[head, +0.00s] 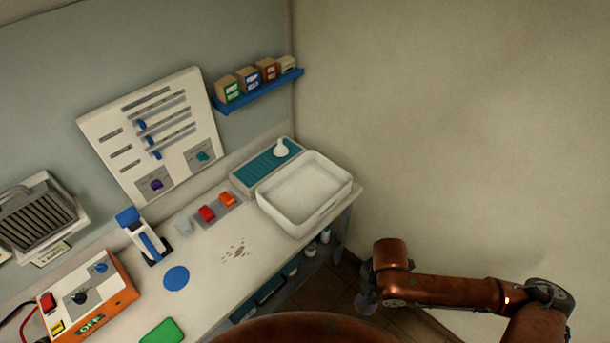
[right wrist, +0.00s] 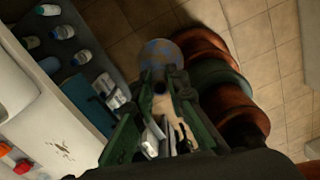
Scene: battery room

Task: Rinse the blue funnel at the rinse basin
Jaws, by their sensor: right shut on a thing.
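The rinse basin (head: 333,208) is a white, empty-looking rectangular tub at the right end of the bench. My right gripper (head: 370,285) is over the floor, to the right of and below the basin in the head view, apart from the bench. In the right wrist view my right gripper (right wrist: 160,88) is shut on a rounded, pale thing with blue patches, which looks like the blue funnel (right wrist: 160,52). Only its wide end shows clearly; the fingers hide the rest. In the head view it is a small greyish shape (head: 367,302). My left gripper is not in view.
A teal drain rack (head: 262,168) with a white object stands left of the basin. The bench (head: 215,262) has dark specks, a blue disc (head: 176,278) and a green pad (head: 162,332). Bottles stand on a shelf underneath. The wall is close on the right.

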